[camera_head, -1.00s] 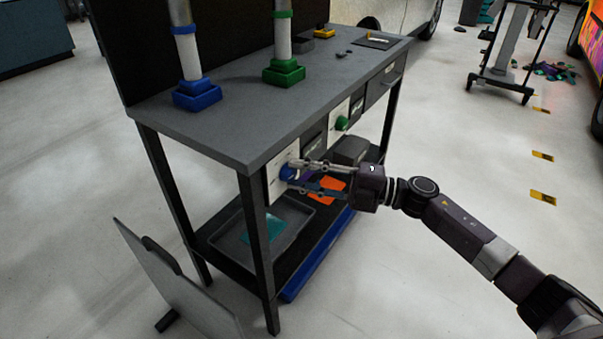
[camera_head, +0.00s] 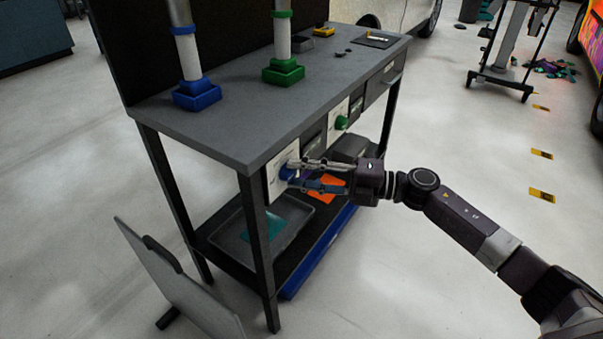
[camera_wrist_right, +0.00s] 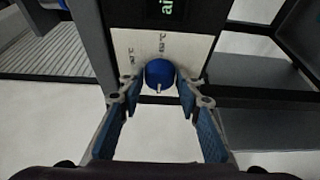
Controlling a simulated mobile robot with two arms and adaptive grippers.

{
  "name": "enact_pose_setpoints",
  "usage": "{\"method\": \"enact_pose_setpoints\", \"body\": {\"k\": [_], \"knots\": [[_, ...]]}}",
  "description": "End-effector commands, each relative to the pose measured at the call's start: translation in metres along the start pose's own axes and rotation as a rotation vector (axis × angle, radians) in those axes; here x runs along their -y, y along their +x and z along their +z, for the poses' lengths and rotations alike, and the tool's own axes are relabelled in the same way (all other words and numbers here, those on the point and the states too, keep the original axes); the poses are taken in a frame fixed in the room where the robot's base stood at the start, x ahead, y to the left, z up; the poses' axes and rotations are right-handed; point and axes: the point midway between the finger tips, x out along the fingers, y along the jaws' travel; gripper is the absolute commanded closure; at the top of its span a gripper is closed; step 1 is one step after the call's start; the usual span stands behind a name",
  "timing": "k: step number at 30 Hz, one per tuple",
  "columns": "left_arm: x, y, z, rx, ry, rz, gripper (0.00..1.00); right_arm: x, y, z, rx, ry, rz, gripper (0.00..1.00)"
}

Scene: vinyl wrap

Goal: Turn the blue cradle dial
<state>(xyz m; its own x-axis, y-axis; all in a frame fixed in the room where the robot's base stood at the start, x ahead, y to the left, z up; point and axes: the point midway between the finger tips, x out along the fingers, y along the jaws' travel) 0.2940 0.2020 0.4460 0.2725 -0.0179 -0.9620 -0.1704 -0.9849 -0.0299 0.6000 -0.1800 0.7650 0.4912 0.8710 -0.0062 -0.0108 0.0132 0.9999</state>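The blue dial (camera_head: 288,173) is a round knob on a white panel (camera_head: 272,186) at the near front corner of the workbench. In the right wrist view the dial (camera_wrist_right: 159,73) sits at the top middle, with a small pale mark at its lower edge. My right gripper (camera_head: 297,174) reaches it from the right. In the right wrist view its fingertips (camera_wrist_right: 159,88) are spread on either side of the dial, with a narrow gap showing on each side. Nothing is held. My left gripper is not in view.
A green dial (camera_head: 341,122) sits on another panel farther along the workbench (camera_head: 222,135). Blue (camera_head: 197,94) and green (camera_head: 283,72) cradles hold upright rolls on top. A tray (camera_head: 243,250) lies on the lower shelf below my gripper.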

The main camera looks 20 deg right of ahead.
Motion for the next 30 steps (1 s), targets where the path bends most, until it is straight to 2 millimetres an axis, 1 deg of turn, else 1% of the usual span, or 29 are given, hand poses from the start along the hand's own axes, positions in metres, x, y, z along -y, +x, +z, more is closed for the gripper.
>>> {"method": "enact_pose_setpoints", "body": {"k": [1, 3, 11, 14, 17, 24, 27, 30], "knots": [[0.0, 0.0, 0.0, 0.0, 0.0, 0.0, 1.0, 0.0, 0.0, 0.0, 0.0, 0.001, 0.0, 0.6], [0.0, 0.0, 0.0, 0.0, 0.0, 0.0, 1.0, 0.0, 0.0, 0.0, 0.0, 0.001, 0.0, 0.53], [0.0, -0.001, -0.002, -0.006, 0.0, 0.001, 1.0, 0.0, -0.001, 0.001, 0.002, 0.002, 0.0, 0.53], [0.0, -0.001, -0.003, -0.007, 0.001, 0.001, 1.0, 0.001, -0.005, 0.001, 0.003, 0.004, -0.001, 0.53], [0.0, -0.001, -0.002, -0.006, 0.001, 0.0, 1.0, 0.002, -0.018, 0.001, 0.004, 0.003, -0.003, 0.53], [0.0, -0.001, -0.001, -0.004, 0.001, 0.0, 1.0, 0.003, -0.07, 0.001, 0.004, 0.005, -0.005, 0.53], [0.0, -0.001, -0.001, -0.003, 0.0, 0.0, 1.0, 0.002, -0.089, 0.0, 0.003, 0.004, -0.004, 0.53], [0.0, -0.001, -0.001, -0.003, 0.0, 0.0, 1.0, 0.002, -0.104, 0.0, 0.003, 0.004, -0.004, 0.53]]}}
